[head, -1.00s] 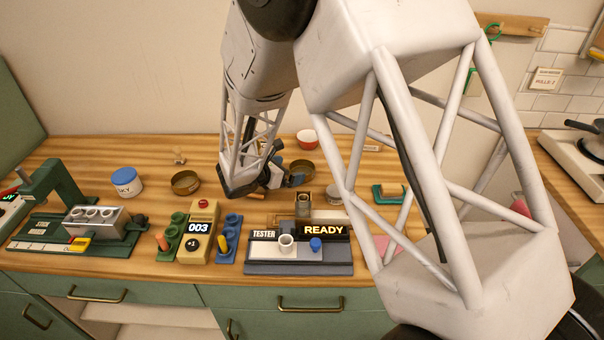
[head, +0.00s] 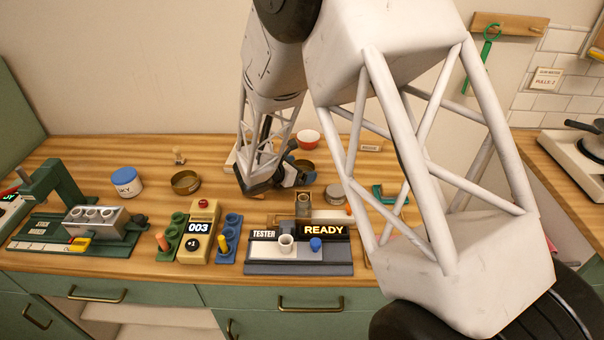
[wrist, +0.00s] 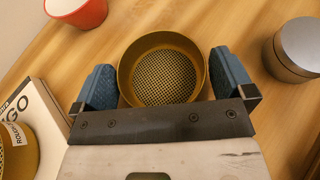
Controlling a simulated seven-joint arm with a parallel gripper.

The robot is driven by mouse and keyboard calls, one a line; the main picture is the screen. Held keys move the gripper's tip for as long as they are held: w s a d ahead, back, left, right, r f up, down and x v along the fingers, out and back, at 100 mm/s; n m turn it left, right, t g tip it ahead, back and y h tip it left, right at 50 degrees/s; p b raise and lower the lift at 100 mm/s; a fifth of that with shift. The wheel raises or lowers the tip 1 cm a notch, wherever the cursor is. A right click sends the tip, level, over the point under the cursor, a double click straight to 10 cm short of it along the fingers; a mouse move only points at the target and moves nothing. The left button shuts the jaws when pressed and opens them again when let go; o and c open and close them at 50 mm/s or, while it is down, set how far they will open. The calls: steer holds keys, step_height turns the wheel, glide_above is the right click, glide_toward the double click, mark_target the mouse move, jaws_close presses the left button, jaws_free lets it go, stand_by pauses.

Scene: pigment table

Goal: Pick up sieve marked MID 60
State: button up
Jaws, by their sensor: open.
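A round brass sieve (wrist: 165,77) with a mesh floor stands on the table in the wrist view, between the two blue fingers of my gripper (wrist: 164,86). The fingers are open, one on each side of it, with a small gap showing on both sides. No mark on this sieve can be read. In the head view my gripper (head: 296,178) is low over the back of the table, and the sieve (head: 304,166) shows partly behind it. Another brass sieve (head: 185,182) stands to the left. A sieve with a partly visible label, "ROU", (wrist: 20,150) shows at the wrist view's lower left.
A red bowl (wrist: 78,12) stands beyond the sieve, and a grey lidded tin (wrist: 294,48) is to its right. A white lettered block (wrist: 38,115) lies near the left finger. The tester (head: 298,250) and counter (head: 199,232) stand nearer the table's front.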

steer(key=shift+w+d+f, duration=0.2)
steer(key=shift+w+d, duration=0.05)
steer(key=shift+d, duration=0.05)
stand_by(0.4)
steer(key=c, duration=0.7)
steer(key=shift+r, duration=0.1)
steer(key=shift+r, duration=4.95)
